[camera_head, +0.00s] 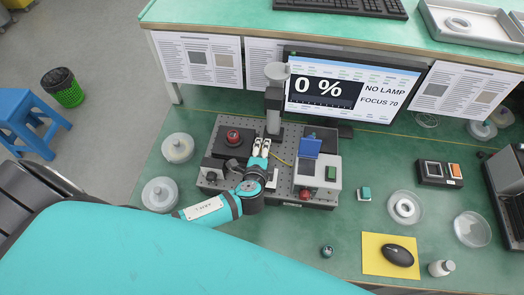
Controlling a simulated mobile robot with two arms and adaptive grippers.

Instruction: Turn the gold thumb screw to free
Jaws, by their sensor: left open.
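My left gripper (261,148) reaches over the grey perforated breadboard (227,128) from the front left. Its two pale fingers are slightly apart and nothing shows between them. Just right of the fingers runs a thin yellow line, perhaps a fiber (282,161). I cannot make out the gold thumb screw; it may be too small, or hidden by the gripper. A red knob (233,135) on a black block stands left of the fingers. A grey post (273,110) rises behind them. My right gripper is not in view.
The monitor (345,88) reads 0 %, NO LAMP and FOCUS 70. Round dishes (159,194) lie left; a mouse (397,254) lies on a yellow mat (372,264). The front middle of the green table is mostly clear.

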